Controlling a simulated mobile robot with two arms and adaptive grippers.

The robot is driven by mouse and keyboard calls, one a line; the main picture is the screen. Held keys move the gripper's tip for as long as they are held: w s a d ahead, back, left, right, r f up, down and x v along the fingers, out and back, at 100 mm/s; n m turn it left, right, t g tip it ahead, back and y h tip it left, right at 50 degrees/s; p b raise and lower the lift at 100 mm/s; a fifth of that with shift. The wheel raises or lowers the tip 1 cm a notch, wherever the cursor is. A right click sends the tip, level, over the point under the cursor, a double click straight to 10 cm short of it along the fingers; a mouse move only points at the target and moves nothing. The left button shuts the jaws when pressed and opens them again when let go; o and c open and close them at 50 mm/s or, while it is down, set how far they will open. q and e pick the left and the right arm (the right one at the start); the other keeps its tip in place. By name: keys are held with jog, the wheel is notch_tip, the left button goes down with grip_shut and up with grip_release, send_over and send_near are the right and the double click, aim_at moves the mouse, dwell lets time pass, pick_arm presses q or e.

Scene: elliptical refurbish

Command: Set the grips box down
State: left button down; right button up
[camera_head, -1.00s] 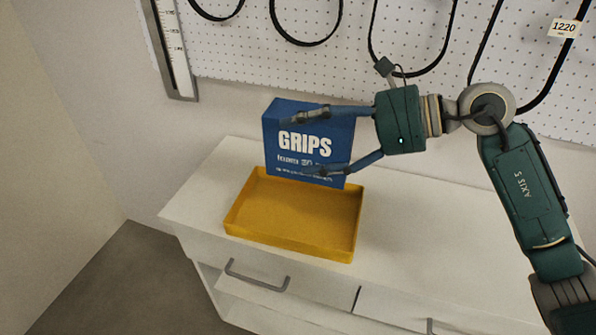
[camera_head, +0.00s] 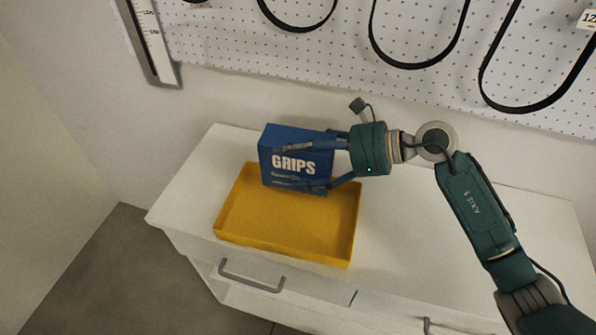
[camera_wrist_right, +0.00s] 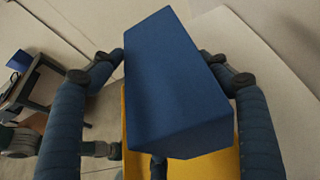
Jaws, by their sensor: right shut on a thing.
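The blue grips box (camera_head: 293,163) stands upright at the back edge of the yellow tray (camera_head: 285,225), with its white GRIPS lettering facing me. My right gripper (camera_head: 300,168) comes in from the right and is shut on the box, one finger along its upper part and one across its lower front. In the right wrist view the box (camera_wrist_right: 175,85) sits between the two fingers, with the yellow tray (camera_wrist_right: 228,163) behind it. I cannot tell whether the box's bottom touches the tray or the cabinet top. My left gripper is not in view.
The white cabinet top (camera_head: 420,235) is clear to the right of the tray. Drawers with grey handles (camera_head: 250,278) are in front. A pegboard (camera_head: 300,60) with hanging black belts (camera_head: 410,65) and a ruler (camera_head: 150,45) is behind.

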aim_at(298, 176)
notch_tip(298, 176, down, 6)
jog(key=shift+r+p, duration=0.2)
jog(key=shift+p, duration=0.15)
jog(key=shift+f, duration=0.15)
jog(key=o, duration=0.9)
jog(key=shift+f+b, duration=0.1)
jog(key=shift+b, duration=0.2)
jog(key=o, duration=0.5)
jog(key=shift+c, duration=0.2)
